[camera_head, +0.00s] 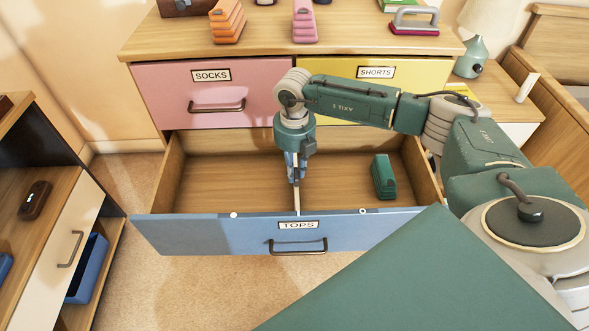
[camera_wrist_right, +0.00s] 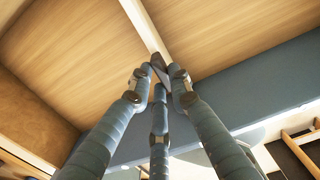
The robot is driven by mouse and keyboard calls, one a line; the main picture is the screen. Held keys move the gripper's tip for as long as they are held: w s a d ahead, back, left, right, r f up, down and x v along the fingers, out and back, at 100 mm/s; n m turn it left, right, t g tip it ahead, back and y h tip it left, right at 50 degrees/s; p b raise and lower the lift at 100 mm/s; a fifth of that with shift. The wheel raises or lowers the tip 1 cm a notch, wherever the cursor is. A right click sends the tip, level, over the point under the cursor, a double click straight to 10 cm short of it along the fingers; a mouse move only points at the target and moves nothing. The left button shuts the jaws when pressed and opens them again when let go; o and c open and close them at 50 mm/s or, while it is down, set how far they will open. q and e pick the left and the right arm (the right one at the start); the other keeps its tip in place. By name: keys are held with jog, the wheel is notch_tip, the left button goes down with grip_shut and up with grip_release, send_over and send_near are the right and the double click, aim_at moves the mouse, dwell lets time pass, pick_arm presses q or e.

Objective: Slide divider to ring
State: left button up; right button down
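The blue drawer (camera_head: 187,236) marked TOPS is pulled open. A thin pale divider (camera_head: 297,201) stands in it, running front to back near the middle; it also shows in the right wrist view (camera_wrist_right: 146,25). A small white ring (camera_head: 362,211) is on the top edge of the drawer front, right of the divider. A solid white dot (camera_head: 234,214) is on that edge to the left. My right gripper (camera_head: 296,181) points down into the drawer, its fingers (camera_wrist_right: 160,76) closed together around the divider's top near the front. The fingers hide part of the divider. My left gripper is out of view.
A dark green folded item (camera_head: 383,177) lies in the drawer's right section; the left section is empty. The pink SOCKS drawer (camera_head: 160,90) and yellow SHORTS drawer (camera_head: 430,74) above are shut. A low cabinet (camera_head: 45,230) stands at the left.

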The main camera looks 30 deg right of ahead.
jog(key=shift+s+d, duration=0.15)
jog(key=shift+d, duration=0.15)
pick_arm(q)
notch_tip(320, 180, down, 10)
jog(key=p, duration=0.2)
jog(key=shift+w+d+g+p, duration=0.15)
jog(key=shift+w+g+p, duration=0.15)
jog(key=shift+p, duration=0.1)
pick_arm(e)
jog(key=s+d, duration=0.8)
jog(key=d, duration=0.5)
jog(key=shift+d, duration=0.15)
jog(key=shift+s+d, duration=0.1)
jog(key=c, duration=1.6)
grip_release()
jog(key=shift+s, duration=0.1)
